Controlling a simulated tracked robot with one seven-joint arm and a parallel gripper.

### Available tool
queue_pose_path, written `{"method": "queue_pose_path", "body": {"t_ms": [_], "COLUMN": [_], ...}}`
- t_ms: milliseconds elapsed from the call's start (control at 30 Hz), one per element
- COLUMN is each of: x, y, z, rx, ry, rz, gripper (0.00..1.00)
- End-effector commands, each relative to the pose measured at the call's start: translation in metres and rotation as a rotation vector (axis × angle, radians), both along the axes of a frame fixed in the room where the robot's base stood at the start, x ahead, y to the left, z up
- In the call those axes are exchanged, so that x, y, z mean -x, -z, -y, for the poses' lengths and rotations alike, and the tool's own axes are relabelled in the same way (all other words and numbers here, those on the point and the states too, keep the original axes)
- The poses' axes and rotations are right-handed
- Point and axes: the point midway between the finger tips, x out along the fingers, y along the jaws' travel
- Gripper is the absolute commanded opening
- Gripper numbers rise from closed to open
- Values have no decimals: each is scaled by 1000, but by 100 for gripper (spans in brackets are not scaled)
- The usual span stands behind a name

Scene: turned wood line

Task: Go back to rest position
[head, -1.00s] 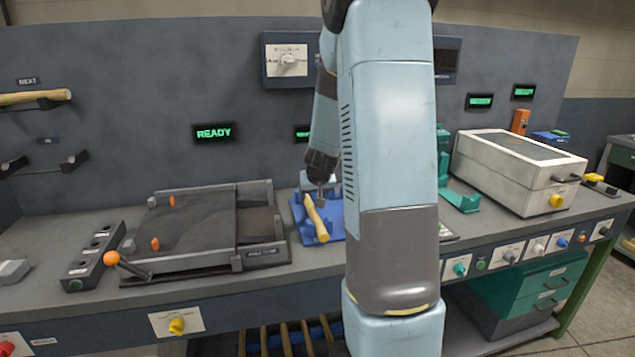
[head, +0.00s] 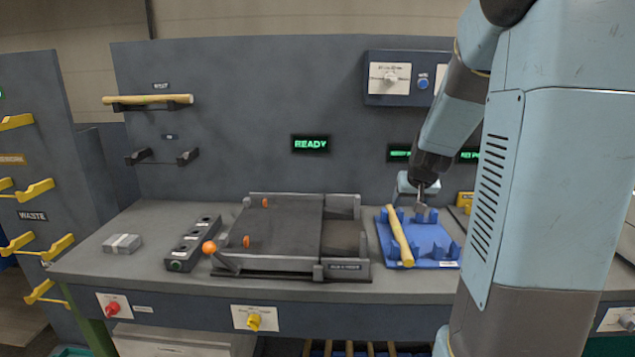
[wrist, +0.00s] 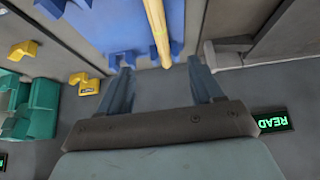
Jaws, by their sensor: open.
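My gripper (head: 421,203) is at the back of the blue fixture (head: 440,252) on the bench in the head view, partly hidden by that fixture's posts. A pale wooden rod (head: 400,238) lies across the fixture, left of my gripper. In the wrist view my gripper (wrist: 160,66) is open, with nothing between its fingers that I can make out as held. The rod (wrist: 156,30) and the blue fixture (wrist: 105,25) show beyond the fingertips there. My arm covers the right part of the head view.
A dark tray-like station (head: 285,235) with orange knobs and a black block (head: 194,243) stand left of the fixture. The back panel (head: 240,90) rises close behind, with a READY display (head: 310,144). A WASTE rack (head: 35,215) with yellow hooks stands far left.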

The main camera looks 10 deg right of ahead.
Motion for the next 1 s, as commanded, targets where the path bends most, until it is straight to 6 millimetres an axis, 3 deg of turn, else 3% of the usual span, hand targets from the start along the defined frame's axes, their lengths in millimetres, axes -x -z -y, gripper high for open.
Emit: {"method": "queue_pose_path", "body": {"t_ms": [167,367,700,1000], "x": [9,43,123,203], "y": [-13,-46,-89,-109], "z": [-15,-59,-126,-166], "rx": [-15,-51,-77,-52], "ry": [-21,-84,-190,-256], "rz": [3,1,-28,-63], "gripper": [66,66,66,66]}}
